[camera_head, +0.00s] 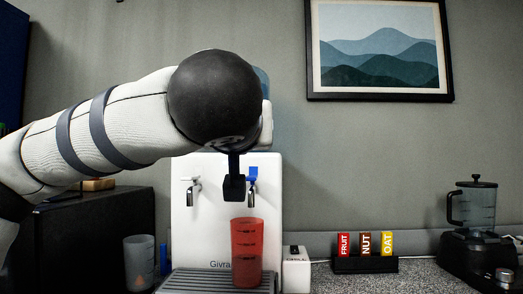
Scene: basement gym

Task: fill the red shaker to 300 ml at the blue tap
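The red shaker (247,232) stands upright on the drip tray (205,281) of a white water dispenser (212,222). It is translucent, with dark marks on its side. Its lower part looks darker, as if it holds liquid, but I cannot read the level in ml. The blue tap (252,173) is above the shaker. My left gripper (234,188) is just left of the blue tap and partly in front of it. I cannot tell whether it touches the tap or whether its fingers are open. My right gripper is out of view.
A second tap (194,190) is on the dispenser's left. A clear cup (139,262) stands left of the dispenser. A small white box (296,270) is right of it. Farther right are a rack (366,265) with labelled packets and a blender (477,215). Counter between them is clear.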

